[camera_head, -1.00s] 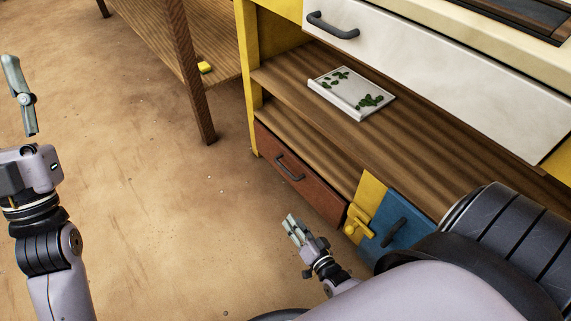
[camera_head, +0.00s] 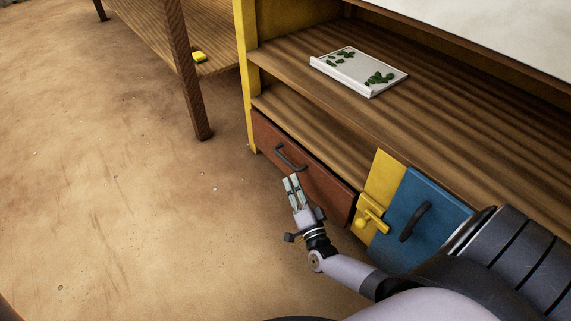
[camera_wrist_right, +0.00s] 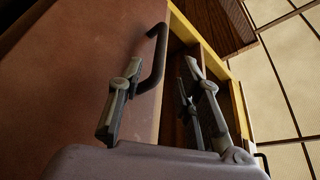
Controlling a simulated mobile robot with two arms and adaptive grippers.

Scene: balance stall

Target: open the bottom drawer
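The bottom drawer (camera_head: 325,185) is the red-brown front low on the left of the stall, and it looks shut. Its dark bar handle (camera_head: 290,158) is on the front. My right gripper (camera_head: 291,181) is just in front of the drawer, slightly below the handle in the head view. In the right wrist view, my right gripper (camera_wrist_right: 162,72) is open, with its two fingers apart. The handle (camera_wrist_right: 160,55) shows between and beyond the fingertips, and nothing is gripped. The drawer front (camera_wrist_right: 75,75) fills the left of that view. My left gripper is out of view.
A blue door (camera_head: 425,215) with a dark handle and a yellow latch (camera_head: 371,212) is right of the drawer. A white tray (camera_head: 345,80) with green pieces lies on the shelf above. Open ground lies left; a wooden table leg (camera_head: 185,70) stands behind.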

